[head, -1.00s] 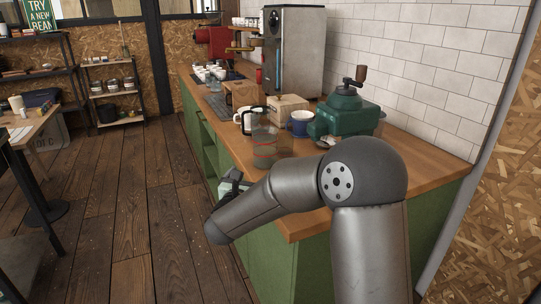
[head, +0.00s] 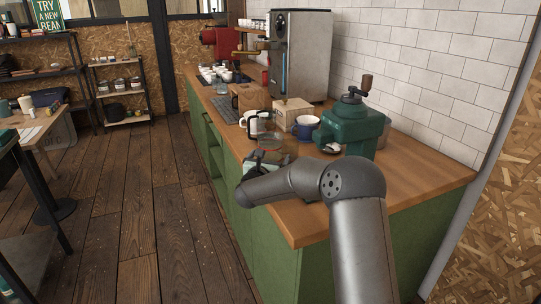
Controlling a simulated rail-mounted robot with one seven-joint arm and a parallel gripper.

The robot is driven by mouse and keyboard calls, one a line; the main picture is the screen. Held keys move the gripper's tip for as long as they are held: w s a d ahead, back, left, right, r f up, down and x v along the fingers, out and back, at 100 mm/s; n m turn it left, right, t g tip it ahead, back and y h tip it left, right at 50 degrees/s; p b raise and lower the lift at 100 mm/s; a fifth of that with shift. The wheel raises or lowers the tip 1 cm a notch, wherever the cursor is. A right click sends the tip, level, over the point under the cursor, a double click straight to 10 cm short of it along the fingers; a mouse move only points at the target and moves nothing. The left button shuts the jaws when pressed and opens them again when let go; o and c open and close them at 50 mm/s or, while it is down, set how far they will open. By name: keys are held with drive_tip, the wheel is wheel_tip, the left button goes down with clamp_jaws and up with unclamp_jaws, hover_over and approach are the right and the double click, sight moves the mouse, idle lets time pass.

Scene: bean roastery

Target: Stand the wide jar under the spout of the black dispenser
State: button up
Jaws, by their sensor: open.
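A clear glass jar (head: 270,141), which looks like the wide jar, stands near the counter's front edge. Its lower part is hidden behind my gripper (head: 267,158). My gripper is open and low over the counter, in front of the jar; I cannot tell whether the fingers are around it or touch it. A tall machine with a black front and grey side (head: 301,55) stands farther back against the wall. It may be the black dispenser; its spout is too small to make out.
Cups and a dark mat lie farther back. The counter (head: 425,180) is clear at the front right.

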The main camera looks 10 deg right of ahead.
drive_tip(key=shift+w+d, duration=0.2)
drive_tip(key=shift+w, duration=0.25)
drive_tip(key=c, duration=1.2)
drive_tip(key=shift+r, duration=0.1)
